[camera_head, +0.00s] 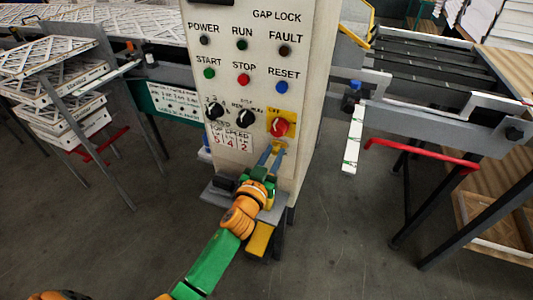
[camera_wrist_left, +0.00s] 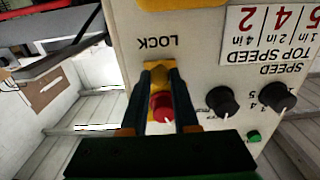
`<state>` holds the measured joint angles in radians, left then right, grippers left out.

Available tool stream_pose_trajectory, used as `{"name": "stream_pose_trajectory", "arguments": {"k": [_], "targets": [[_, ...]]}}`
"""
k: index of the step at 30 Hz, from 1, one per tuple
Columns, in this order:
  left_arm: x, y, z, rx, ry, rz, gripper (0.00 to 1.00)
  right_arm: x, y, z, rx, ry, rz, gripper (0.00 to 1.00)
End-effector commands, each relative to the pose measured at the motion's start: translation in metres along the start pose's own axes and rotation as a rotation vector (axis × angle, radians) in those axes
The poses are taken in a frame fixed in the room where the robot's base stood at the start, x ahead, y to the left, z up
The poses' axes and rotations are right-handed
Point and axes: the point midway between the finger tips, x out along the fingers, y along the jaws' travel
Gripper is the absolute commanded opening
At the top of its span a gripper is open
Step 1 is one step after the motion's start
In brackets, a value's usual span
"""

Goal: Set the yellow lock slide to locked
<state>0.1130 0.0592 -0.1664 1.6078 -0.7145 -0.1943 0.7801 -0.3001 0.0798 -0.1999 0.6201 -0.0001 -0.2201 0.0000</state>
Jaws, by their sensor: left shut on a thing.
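The yellow lock slide (camera_head: 279,146) is on the front of the cream control panel (camera_head: 250,15), just below a red knob (camera_head: 280,127) on a yellow plate. My left gripper (camera_head: 273,152) reaches up to it from below, and its fingers are shut on the slide. In the left wrist view, which is upside down, the yellow slide (camera_wrist_left: 158,76) shows between the fingertips (camera_wrist_left: 161,75), near the printed word LOCK. The red knob (camera_wrist_left: 161,107) lies between the fingers in that picture. The fingers partly hide the slide, and I cannot tell its setting. My right gripper is not in view.
Black knobs (camera_head: 245,117) and the green, red and blue buttons (camera_head: 243,80) sit close by on the panel. A grey ledge (camera_head: 221,194) stands out below. Stacked white filters (camera_head: 65,90) are at left, and a red bar (camera_head: 420,150) is at right.

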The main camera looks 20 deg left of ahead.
Motion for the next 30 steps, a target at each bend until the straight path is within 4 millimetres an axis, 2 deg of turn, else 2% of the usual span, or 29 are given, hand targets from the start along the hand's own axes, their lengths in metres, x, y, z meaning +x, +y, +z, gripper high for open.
{"name": "stream_pose_trajectory", "arguments": {"k": [5, 6, 8, 9, 19, 30], "targets": [[-0.001, 0.001, 0.002, -0.003, -0.004, 0.004, 0.0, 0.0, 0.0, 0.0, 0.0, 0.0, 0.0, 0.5], [-0.001, 0.001, 0.002, -0.003, -0.004, 0.004, 0.39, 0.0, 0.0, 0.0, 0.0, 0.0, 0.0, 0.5], [0.0, 0.001, 0.002, -0.003, -0.003, 0.004, 0.55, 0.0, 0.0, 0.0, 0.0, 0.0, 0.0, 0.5], [0.0, 0.001, 0.001, -0.003, -0.003, 0.003, 0.59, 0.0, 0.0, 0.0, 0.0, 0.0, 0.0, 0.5], [-0.005, 0.001, 0.001, -0.003, -0.001, 0.003, 0.59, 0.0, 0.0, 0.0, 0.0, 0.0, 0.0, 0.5], [-0.066, 0.002, 0.002, -0.002, -0.004, 0.003, 0.59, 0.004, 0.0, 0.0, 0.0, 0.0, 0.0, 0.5]]}}
